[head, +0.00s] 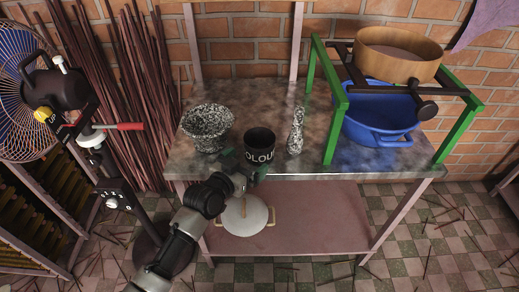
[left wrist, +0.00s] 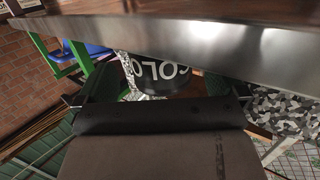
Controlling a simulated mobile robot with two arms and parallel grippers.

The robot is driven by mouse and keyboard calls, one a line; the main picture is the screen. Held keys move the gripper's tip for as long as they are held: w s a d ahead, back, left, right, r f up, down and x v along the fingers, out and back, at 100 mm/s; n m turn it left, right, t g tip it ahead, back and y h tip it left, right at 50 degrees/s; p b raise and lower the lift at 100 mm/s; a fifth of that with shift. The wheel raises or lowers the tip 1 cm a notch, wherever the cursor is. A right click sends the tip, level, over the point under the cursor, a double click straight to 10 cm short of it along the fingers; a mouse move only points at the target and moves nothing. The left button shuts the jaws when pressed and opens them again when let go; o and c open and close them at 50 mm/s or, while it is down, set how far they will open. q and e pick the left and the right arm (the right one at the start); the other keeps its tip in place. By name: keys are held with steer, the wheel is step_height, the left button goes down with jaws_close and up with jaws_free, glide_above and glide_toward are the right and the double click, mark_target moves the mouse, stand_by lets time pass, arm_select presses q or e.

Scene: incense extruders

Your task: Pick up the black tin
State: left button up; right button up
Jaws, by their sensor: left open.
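The black tin (head: 260,141) stands upright near the front edge of the metal table (head: 345,172), with white letters on its side. It also shows in the left wrist view (left wrist: 160,78), upside down at the top middle. My left gripper (head: 244,166) is open at the table's front edge, just in front of the tin. In the left wrist view its fingers (left wrist: 155,92) spread to the left and right of the tin's lower part in the picture. Nothing is held. Whether the fingers touch the tin I cannot tell. My right gripper is in no view.
A speckled bowl (head: 208,128) stands left of the tin and a speckled pestle (head: 296,130) close on its right. A green frame (head: 337,125) with a blue basin (head: 378,128) and a wooden sieve (head: 398,54) stands at right. A pot (head: 243,215) sits on the lower shelf.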

mark_target(250, 157)
arm_select(q)
steer(key=x, duration=0.5)
steer(key=shift+w+r, duration=0.1)
steer(key=shift+r, duration=0.3)
steer(key=shift+c, duration=0.2)
steer(key=c, duration=0.8)
